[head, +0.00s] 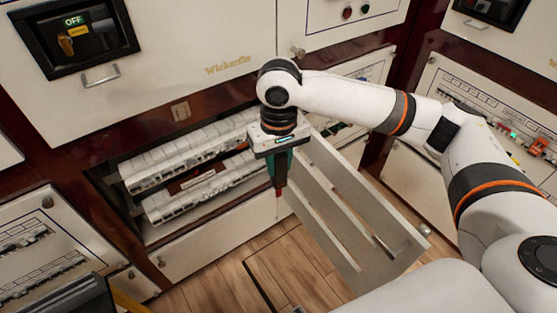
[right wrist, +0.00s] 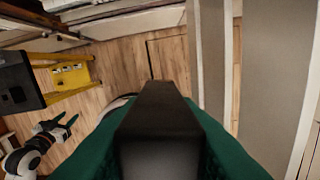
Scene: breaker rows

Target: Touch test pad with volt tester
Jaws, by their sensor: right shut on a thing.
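My right gripper (head: 280,178) points down in front of the open breaker bay. Its green fingers are shut on the volt tester (head: 279,190), whose red lower end and thin tip hang downward. In the right wrist view, the tester's dark body (right wrist: 160,125) fills the space between the green fingers. The tip looks apart from the breaker rows (head: 190,155); exact depth is unclear. I cannot identify the test pad with certainty; a small beige square plate (head: 181,112) sits on the dark red frame above the rows. My left gripper (right wrist: 60,125) shows in the right wrist view, open and empty.
A slotted cream door (head: 345,205) stands open right of the bay, close to my right gripper. A panel with an OFF switch (head: 75,35) is above left. A yellow-framed black object (right wrist: 70,75) stands on the wooden floor (head: 215,275).

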